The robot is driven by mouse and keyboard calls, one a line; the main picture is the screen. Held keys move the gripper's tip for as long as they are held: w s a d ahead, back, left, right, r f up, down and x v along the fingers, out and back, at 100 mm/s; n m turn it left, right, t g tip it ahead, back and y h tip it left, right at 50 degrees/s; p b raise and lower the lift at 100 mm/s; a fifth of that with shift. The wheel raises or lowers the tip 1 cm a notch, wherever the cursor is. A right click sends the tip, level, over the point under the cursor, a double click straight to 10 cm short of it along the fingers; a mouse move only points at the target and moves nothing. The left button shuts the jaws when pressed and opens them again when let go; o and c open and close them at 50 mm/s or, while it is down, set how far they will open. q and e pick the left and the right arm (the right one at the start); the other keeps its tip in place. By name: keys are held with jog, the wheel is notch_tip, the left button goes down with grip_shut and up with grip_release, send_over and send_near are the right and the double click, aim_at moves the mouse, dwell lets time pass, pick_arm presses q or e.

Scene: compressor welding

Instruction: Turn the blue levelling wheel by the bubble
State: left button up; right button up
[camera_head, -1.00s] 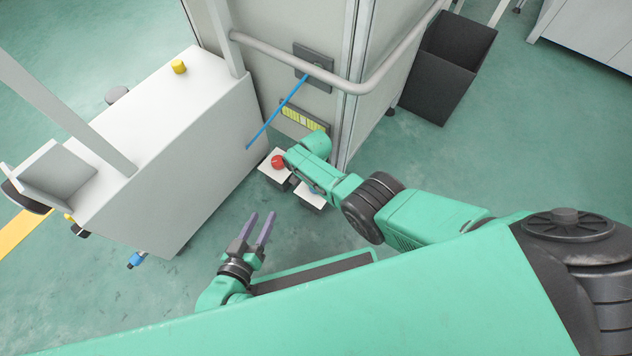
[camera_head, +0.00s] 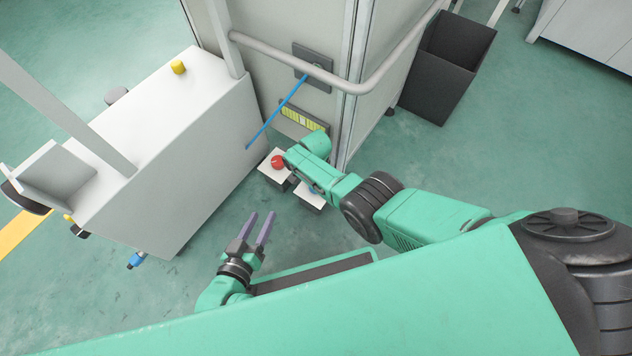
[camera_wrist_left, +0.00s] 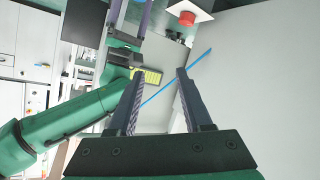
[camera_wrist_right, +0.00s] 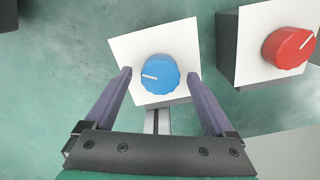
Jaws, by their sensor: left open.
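The blue wheel (camera_wrist_right: 160,74), a round knob with a white mark, sits on a white square plate in the right wrist view. My right gripper (camera_wrist_right: 159,76) is open, with one finger to each side of the wheel; I cannot tell how far the fingertips are from it. In the head view my right arm mostly covers the blue wheel and right gripper. The yellow-green bubble level (camera_head: 303,122) is on the cabinet's lower wall; it also shows in the left wrist view (camera_wrist_left: 150,76). My left gripper (camera_head: 264,229) is open and empty, away from the wheels.
A red wheel (camera_head: 278,162) on its own white plate stands beside the blue one. A thin blue rod (camera_head: 272,118) slants across the cabinet (camera_head: 265,75). A white box (camera_head: 185,140) stands at the left. A dark bin (camera_head: 440,75) is at the right.

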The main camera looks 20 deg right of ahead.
notch_tip(320, 180, up, 6)
jog(key=p, duration=0.6)
jog(key=shift+r, duration=0.2)
pick_arm(q)
notch_tip(320, 180, up, 8)
jog(key=a+m+g+p, duration=0.1)
jog(key=a+g+p, duration=0.1)
jog(key=g, duration=0.1)
pick_arm(e)
notch_tip(320, 180, up, 2)
jog(key=shift+r, duration=0.2)
pick_arm(q)
jog(key=s+a+r+g+y+p, duration=0.4)
jog(key=a+r+g+y, duration=0.1)
jog(key=a, duration=0.5)
jog(key=shift+r+g, duration=0.4)
jog(key=shift+g, duration=0.1)
pick_arm(e)
notch_tip(320, 180, up, 6)
jog(key=shift+f, duration=0.15)
pick_arm(q)
jog(key=shift+s, duration=0.1)
